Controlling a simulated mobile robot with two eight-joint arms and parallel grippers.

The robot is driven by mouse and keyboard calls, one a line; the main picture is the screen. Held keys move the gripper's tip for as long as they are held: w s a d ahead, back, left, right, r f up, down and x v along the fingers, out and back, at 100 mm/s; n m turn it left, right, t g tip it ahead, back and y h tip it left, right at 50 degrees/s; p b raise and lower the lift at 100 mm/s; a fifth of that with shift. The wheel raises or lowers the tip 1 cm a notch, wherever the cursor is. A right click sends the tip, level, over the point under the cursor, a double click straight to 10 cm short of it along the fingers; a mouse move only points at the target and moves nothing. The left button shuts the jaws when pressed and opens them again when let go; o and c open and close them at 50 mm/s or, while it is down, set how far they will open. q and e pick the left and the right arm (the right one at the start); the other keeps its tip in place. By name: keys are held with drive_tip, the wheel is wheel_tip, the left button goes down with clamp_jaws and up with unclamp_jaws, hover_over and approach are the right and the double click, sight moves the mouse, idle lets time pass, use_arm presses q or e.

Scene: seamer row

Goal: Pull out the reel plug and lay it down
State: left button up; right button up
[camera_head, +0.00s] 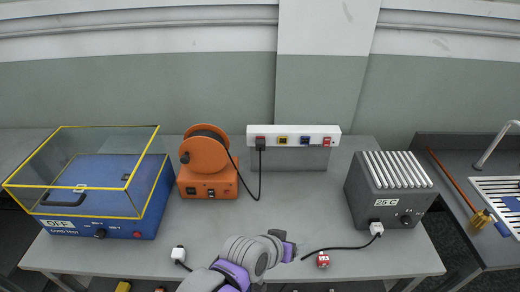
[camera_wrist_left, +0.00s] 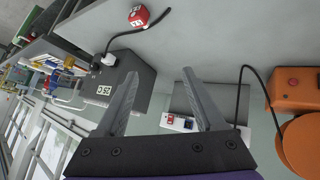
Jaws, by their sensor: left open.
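The orange cable reel (camera_head: 206,160) stands at the back of the table. My left gripper (camera_head: 284,243) is over the front middle of the table, apart from the plug. In the left wrist view my left gripper (camera_wrist_left: 160,78) is open and empty, with the strip (camera_wrist_left: 176,124) beyond its fingers and the reel (camera_wrist_left: 300,140) at the right. The plug is not clear there. My right gripper is not in view.
A blue case with a yellow-framed clear cover (camera_head: 90,190) stands left. A white plug (camera_head: 178,253) lies front left. The table between reel and heater is mostly clear.

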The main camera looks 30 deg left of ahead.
use_arm(q)
drive_tip(key=w+a+r+n+t+b, duration=0.2)
drive_tip(key=w+n+t, duration=0.2)
drive_tip(key=w, duration=0.4)
drive_tip(key=n+t+y+b, duration=0.2)
drive_tip(key=n+y+b, duration=0.3)
drive_tip(key=n+y, duration=1)
approach(260, 148)
drive_tip(key=a+r+n+h, duration=0.2)
drive_tip(key=n+h, duration=0.1)
drive_tip(key=shift+w+a+f, duration=0.1)
drive_tip(key=shift+w+f, duration=0.05)
drive_tip(key=shift+w, duration=0.3)
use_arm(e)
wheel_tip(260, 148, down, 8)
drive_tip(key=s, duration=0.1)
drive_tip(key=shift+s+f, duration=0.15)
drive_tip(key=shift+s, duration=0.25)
use_arm(q)
drive_tip(key=shift+p+x, duration=0.3)
drive_tip(key=shift+x, duration=4.2)
